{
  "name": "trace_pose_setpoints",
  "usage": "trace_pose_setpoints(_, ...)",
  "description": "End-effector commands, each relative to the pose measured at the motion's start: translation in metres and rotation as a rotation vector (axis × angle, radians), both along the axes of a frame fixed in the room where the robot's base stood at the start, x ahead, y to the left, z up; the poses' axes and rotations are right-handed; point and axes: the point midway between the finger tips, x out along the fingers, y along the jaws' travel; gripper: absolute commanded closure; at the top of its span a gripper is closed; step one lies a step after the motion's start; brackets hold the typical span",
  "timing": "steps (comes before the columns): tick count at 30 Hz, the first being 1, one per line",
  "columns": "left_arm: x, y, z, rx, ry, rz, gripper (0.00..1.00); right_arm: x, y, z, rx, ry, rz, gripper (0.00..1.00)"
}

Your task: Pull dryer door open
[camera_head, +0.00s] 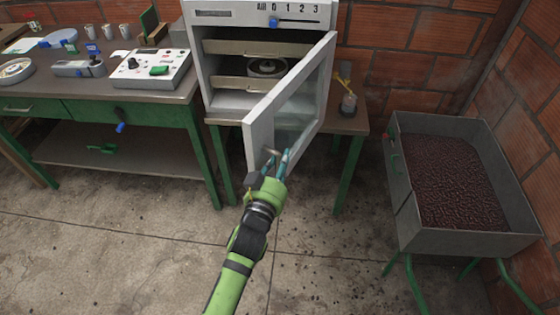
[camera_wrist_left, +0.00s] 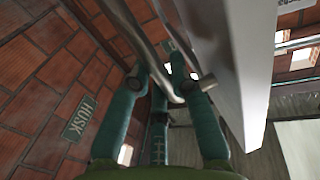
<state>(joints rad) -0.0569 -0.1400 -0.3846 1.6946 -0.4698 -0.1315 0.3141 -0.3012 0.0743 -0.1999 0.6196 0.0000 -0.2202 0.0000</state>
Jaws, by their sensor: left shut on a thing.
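The dryer (camera_head: 262,105) is a white cabinet with a dial strip numbered 1, 2, 3 on top. Its white framed door with a glass pane (camera_head: 298,112) stands partly open, hinged at the right and swung out towards me. Shelves and a round dark thing show inside. My left gripper (camera_head: 277,158) is at the door's free edge, low down, shut on the handle. In the left wrist view, the teal fingers (camera_wrist_left: 168,85) close around the curved metal door handle (camera_wrist_left: 155,55), beside the white door edge (camera_wrist_left: 235,75). My right gripper is not in view.
A green-legged workbench (camera_head: 110,95) with a white control box (camera_head: 150,68) stands left. A grey bin of dark beans (camera_head: 455,180) stands right by the brick wall. The dryer rests on a small table (camera_head: 350,122). The concrete floor in front is clear.

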Motion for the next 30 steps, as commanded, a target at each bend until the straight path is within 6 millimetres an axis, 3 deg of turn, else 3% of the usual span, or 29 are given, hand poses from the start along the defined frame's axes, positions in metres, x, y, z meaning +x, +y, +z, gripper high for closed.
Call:
trace_pose_setpoints(4, 0.002, -0.001, 0.007, -0.006, -0.016, -0.002, 1.00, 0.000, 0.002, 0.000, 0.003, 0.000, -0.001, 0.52)
trace_pose_setpoints(5, 0.002, -0.001, 0.007, -0.006, -0.016, -0.002, 0.75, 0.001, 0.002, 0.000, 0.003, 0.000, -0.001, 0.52)
trace_pose_setpoints(6, 0.002, -0.001, 0.007, -0.006, -0.016, -0.002, 0.68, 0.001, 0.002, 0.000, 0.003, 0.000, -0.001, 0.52)
trace_pose_setpoints(19, -0.009, 0.003, 0.001, -0.002, -0.003, -0.001, 0.68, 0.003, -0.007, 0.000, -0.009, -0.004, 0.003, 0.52)
trace_pose_setpoints(30, -0.079, 0.026, 0.002, -0.004, -0.005, -0.002, 0.68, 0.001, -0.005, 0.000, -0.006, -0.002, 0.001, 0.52)
